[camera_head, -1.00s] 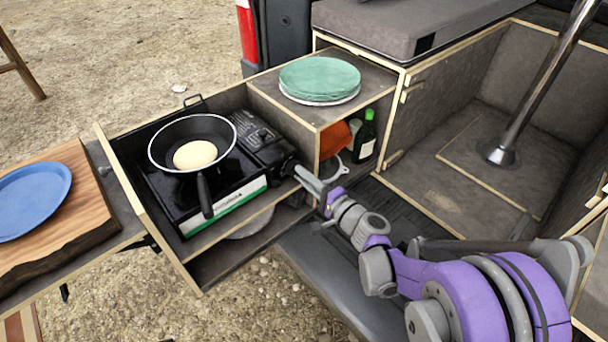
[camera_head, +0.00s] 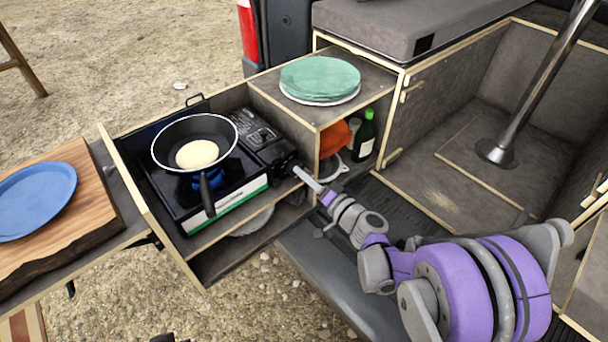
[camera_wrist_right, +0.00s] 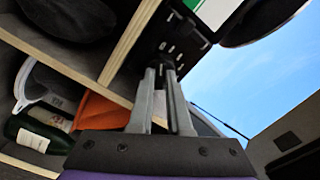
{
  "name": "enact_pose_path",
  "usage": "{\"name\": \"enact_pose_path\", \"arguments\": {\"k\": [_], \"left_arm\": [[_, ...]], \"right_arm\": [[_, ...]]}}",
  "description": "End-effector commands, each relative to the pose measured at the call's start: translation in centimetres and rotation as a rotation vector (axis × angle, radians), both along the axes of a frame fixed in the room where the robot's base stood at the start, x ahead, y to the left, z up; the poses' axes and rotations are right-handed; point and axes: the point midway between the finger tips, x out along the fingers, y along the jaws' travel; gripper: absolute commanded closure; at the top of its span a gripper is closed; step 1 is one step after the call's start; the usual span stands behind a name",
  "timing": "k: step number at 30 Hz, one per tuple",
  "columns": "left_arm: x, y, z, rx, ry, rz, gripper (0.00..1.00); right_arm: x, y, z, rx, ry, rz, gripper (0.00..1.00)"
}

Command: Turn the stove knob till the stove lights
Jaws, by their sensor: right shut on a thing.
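The black camping stove (camera_head: 240,196) with a green and white front strip stands in the pulled-out wooden drawer. A black frying pan (camera_head: 217,137) with a pale round pancake (camera_head: 197,154) sits on it. Blue flame (camera_head: 221,183) shows under the pan. My right gripper (camera_head: 298,172) reaches the stove's right front end and is shut on the stove knob. The fingers mostly hide the knob in the head view. In the right wrist view the dark knob (camera_wrist_right: 166,60) lies between the fingertips (camera_wrist_right: 163,74). My left gripper is out of view.
A shelf beside the stove holds green plates (camera_head: 320,78) on top, with an orange item (camera_head: 333,139) and a green bottle (camera_head: 365,136) below, close to my right gripper. A wooden board (camera_head: 95,215) with a blue plate (camera_head: 35,202) is at left.

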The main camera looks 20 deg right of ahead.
Motion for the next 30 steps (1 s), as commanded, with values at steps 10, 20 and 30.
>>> {"name": "enact_pose_path", "arguments": {"k": [10, 20, 30], "left_arm": [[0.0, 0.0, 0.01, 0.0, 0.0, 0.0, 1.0], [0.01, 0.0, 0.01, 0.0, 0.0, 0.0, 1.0], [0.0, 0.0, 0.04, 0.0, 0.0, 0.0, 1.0]], "right_arm": [[-0.02, 0.01, -0.03, -0.009, -0.004, 0.0, 1.0], [-0.02, 0.0, -0.02, -0.007, -0.003, 0.0, 0.54], [-0.59, -0.32, 0.01, -0.008, -0.003, -0.001, 0.54]]}}
